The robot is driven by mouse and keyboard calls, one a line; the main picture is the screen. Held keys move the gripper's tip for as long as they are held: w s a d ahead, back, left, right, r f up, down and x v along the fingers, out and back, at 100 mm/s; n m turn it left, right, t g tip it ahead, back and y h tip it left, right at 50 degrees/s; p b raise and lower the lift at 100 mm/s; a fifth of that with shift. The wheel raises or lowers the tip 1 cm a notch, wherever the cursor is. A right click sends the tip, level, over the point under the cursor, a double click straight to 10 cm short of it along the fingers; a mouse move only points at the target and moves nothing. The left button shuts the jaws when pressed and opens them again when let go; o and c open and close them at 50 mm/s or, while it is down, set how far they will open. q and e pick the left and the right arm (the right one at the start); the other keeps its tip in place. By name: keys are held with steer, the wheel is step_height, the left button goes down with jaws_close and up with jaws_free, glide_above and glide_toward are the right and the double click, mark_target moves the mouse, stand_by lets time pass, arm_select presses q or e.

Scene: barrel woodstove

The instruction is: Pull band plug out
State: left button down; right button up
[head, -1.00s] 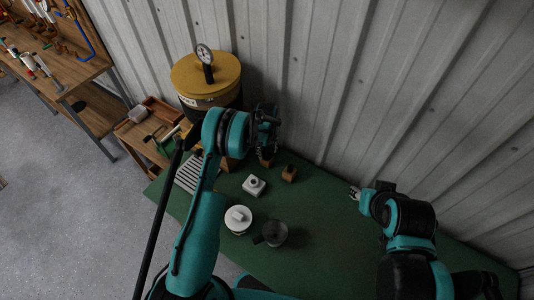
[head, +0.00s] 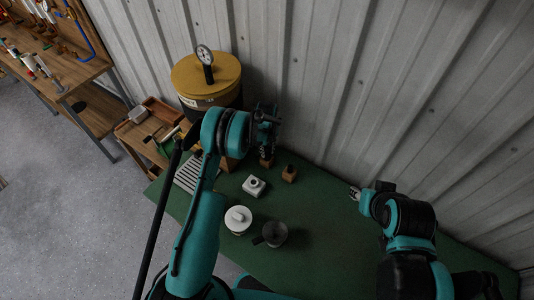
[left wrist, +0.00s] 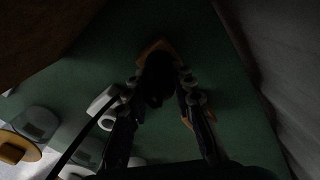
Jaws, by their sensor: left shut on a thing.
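My left gripper (head: 267,150) points down at the back of the green table, close to the wall. It is shut on a dark plug (left wrist: 157,82), which shows between its fingers in the left wrist view. A small wooden block (head: 266,161) is right below the fingers, and its orange-brown edge (left wrist: 154,48) shows behind the plug. I cannot tell whether the plug is still seated in the block. My right gripper (head: 355,193) is empty over the table's right part; its finger opening is too small to judge.
A second wooden block with a dark top (head: 289,173), a white square piece (head: 254,186), a white round lid (head: 238,219) and a dark mug (head: 274,233) stand nearby. A yellow-topped drum (head: 205,78) with a gauge is at the back left. The corrugated wall (head: 330,90) is close behind.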

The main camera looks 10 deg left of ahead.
arm_select(q)
steer(key=shift+r, duration=0.85)
stand_by(0.5)
steer(key=shift+r, duration=1.3)
steer(key=shift+r+p, duration=0.4)
steer(key=shift+r, duration=1.15)
